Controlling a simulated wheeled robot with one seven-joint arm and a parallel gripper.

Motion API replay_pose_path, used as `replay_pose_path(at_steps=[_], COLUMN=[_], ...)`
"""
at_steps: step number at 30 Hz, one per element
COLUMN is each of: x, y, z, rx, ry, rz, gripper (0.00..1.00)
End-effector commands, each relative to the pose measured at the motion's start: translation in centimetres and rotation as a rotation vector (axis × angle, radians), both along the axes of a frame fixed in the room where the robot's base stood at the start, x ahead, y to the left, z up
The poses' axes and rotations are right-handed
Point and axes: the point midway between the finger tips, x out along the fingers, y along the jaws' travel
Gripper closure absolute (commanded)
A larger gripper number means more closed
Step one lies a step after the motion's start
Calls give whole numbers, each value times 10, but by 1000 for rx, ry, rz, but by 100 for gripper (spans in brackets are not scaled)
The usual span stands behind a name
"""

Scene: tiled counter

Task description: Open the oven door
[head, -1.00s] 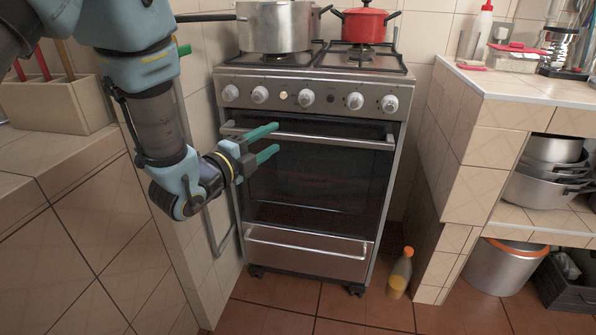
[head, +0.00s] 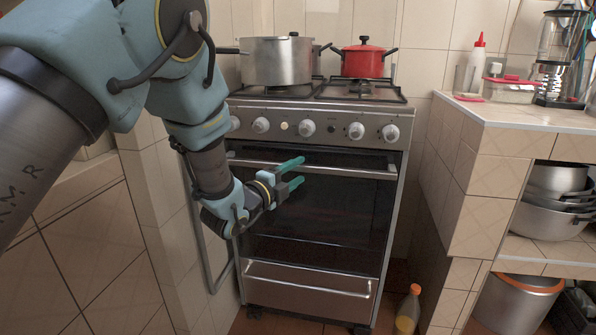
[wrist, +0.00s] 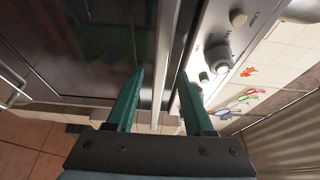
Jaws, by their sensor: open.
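The oven door (head: 330,215) is shut, a dark glass panel on the front of the stove. Its handle (head: 365,171) is a horizontal silver bar along the door's top edge. My gripper (head: 300,172) is open, in front of the upper door, with its green fingers pointing right across the handle's line in the head view. In the wrist view, the handle (wrist: 166,60) runs in the gap between the two open fingers (wrist: 161,75). I cannot tell whether either finger touches it. My gripper and wrist hide part of the door's left side.
Knobs (head: 307,128) line the panel above the door. A silver pot (head: 277,62) and a red pot (head: 368,58) stand on the stove top. A bottle (head: 407,312) stands on the floor at right, near the tiled counter (head: 490,195). A lower drawer (head: 310,285) is shut.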

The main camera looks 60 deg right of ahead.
Motion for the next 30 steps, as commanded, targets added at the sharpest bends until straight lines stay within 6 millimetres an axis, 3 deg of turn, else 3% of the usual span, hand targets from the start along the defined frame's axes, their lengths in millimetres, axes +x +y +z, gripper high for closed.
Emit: replay_pose_path(at_steps=[12,26,30], x=[-1,-1,-1], y=[-10,-9,-9], z=[0,0,0], rx=[0,0,0], ry=[0,0,0], rz=[0,0,0], gripper=[48,98,100])
